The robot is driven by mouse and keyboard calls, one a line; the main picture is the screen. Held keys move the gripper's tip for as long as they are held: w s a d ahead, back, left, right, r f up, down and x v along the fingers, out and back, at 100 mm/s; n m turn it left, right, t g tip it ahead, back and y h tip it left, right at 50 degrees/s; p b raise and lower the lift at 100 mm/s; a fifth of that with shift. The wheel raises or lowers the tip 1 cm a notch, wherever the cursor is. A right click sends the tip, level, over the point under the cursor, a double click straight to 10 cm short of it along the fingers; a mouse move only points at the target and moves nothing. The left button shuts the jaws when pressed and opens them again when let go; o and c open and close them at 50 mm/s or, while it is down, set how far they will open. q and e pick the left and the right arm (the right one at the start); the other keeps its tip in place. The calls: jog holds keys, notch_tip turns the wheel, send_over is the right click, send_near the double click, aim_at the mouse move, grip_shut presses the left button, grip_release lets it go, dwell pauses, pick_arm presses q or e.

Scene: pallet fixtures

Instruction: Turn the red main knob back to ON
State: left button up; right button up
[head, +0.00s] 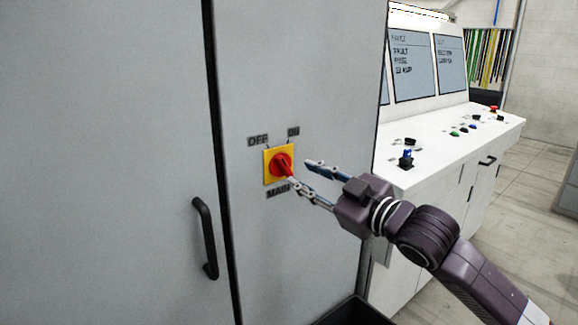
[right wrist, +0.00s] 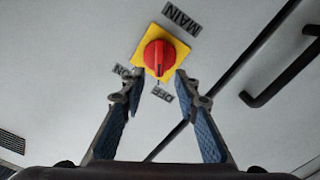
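The red main knob (head: 280,164) sits on a yellow square plate (head: 267,178) on the grey cabinet door. OFF is printed at its upper left, ON at its upper right and MAIN below. In the right wrist view, the red knob (right wrist: 157,55) appears upside down, its white mark toward the OFF label (right wrist: 162,95). My right gripper (head: 298,171) is open in front of the knob. In the right wrist view its fingertips (right wrist: 159,76) lie either side of the knob's lower end; I cannot tell whether they touch it. My left gripper is out of view.
A black door handle (head: 205,238) and a dark door seam lie left of the knob. A white control console (head: 450,140) with screens and buttons stands at the right. A dark bin-like edge (head: 350,312) shows below my right arm.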

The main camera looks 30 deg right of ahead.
aim_at(286, 166)
jog(key=w+p, duration=0.1)
jog(key=w, duration=0.4)
jog(key=shift+r+p, duration=0.1)
jog(key=shift+p, duration=0.2)
jog(key=shift+w+a, duration=0.2)
jog(key=shift+w, duration=0.5)
grip_shut()
